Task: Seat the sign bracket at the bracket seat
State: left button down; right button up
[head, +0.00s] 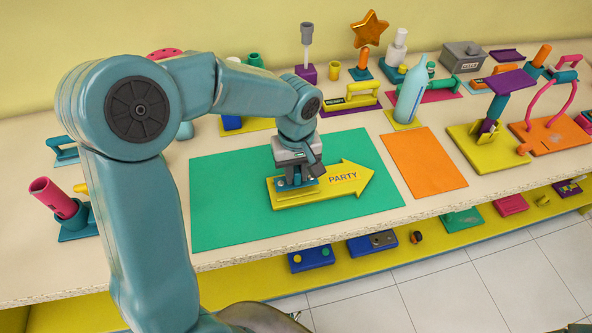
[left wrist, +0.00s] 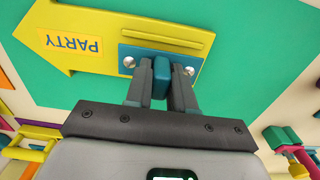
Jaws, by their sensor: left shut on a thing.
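A yellow arrow-shaped sign reading PARTY (head: 363,176) lies over the green mat, pointing right; it also shows in the left wrist view (left wrist: 75,20). A blue plate with two silver screw heads (left wrist: 128,50) is at its tail end, beside a raised yellow bar. I take sign and plate as the sign bracket. My left gripper (head: 292,180) is shut on the teal upright tab of the plate, seen between the fingers in the left wrist view (left wrist: 161,78). Whether the sign touches the mat, I cannot tell. I cannot make out which part is the bracket seat. My right gripper is not in view.
The green mat (head: 225,215) is otherwise bare, with an orange mat (head: 425,165) to its right. A bottle (head: 411,95), a gold star (head: 370,28) and several coloured fixtures stand behind. A yellow lower shelf (head: 380,262) holds small blocks.

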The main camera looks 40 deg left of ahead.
pick_arm(q)
jog(key=shift+f+b, duration=1.05)
jog(key=shift+f, duration=0.2)
jog(key=c, duration=0.9)
grip_release()
jog(key=shift+r, duration=0.15)
jog(key=shift+r+p, duration=3)
jog(key=shift+r, duration=0.95)
jog(key=shift+f, duration=0.1)
jog(key=shift+s, duration=0.15)
